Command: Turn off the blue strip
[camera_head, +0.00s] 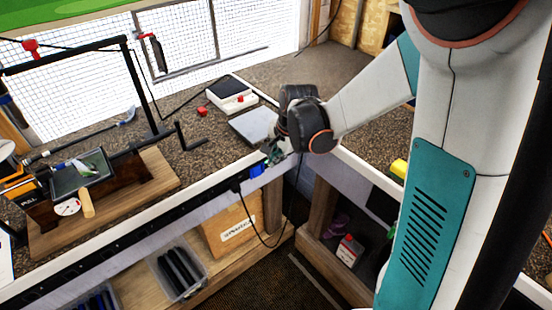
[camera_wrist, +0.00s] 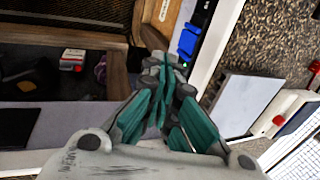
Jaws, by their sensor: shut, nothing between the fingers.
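A blue block (camera_head: 257,169), perhaps a large switch, sits on the front edge of the workbench at the right end of a long dark strip (camera_head: 120,238). My gripper (camera_head: 273,153) is at the bench corner, just right of and above the block. In the wrist view my gripper (camera_wrist: 165,62) has its teal fingers together, with nothing between them. I cannot tell whether the tips touch the block, or the switch's position.
A black cable (camera_head: 245,220) hangs from the strip near the blue block. A grey plate (camera_head: 253,126) and a white scale-like box (camera_head: 231,94) are on the bench. A wooden stand with a clamp (camera_head: 105,205) is at left. A cardboard box (camera_head: 232,228) stands below.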

